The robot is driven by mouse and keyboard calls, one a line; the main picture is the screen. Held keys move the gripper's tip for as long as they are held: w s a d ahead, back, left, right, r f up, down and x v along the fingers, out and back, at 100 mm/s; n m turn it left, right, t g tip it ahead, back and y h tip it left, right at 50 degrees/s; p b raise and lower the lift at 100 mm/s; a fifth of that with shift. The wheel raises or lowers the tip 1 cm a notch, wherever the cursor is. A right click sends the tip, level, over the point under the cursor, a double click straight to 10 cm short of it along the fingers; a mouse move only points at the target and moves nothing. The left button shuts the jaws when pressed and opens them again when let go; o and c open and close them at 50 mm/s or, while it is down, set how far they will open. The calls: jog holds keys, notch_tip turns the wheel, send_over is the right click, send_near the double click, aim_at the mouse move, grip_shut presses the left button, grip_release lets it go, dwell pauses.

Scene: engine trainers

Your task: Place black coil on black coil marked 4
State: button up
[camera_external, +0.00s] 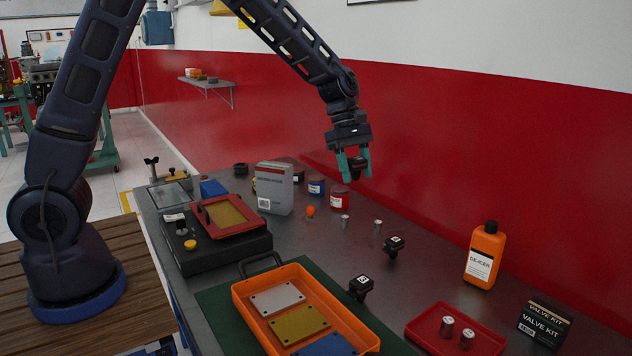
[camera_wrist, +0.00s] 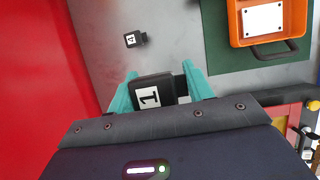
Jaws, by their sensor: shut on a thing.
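My gripper (camera_external: 354,172) is shut on a black coil (camera_external: 357,163), raised above the bench near the red wall. In the wrist view the coil (camera_wrist: 150,95) sits between the teal fingers (camera_wrist: 160,90); its white label appears to read 1. Two other black coils with white labels stand on the bench in the external view: one (camera_external: 394,245) right of and below my gripper, one (camera_external: 361,287) nearer the orange tray. One black coil (camera_wrist: 133,39) shows ahead of the fingers in the wrist view; its label looks like a 4, but is small. The held coil is apart from both.
The orange tray (camera_external: 240,303) with plates lies on a green mat (camera_external: 213,305). A de-icer bottle (camera_external: 485,255), a valve kit box (camera_external: 543,323) and a red tray (camera_external: 418,330) are at right. Small metal cylinders (camera_external: 377,226) stand near the coils.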

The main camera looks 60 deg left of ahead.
notch_tip(320, 180, up, 5)
send_over(395, 241)
notch_tip(395, 241, down, 20)
jog(key=shift+r, duration=0.1)
dwell(0.4)
jog(key=o, duration=1.1)
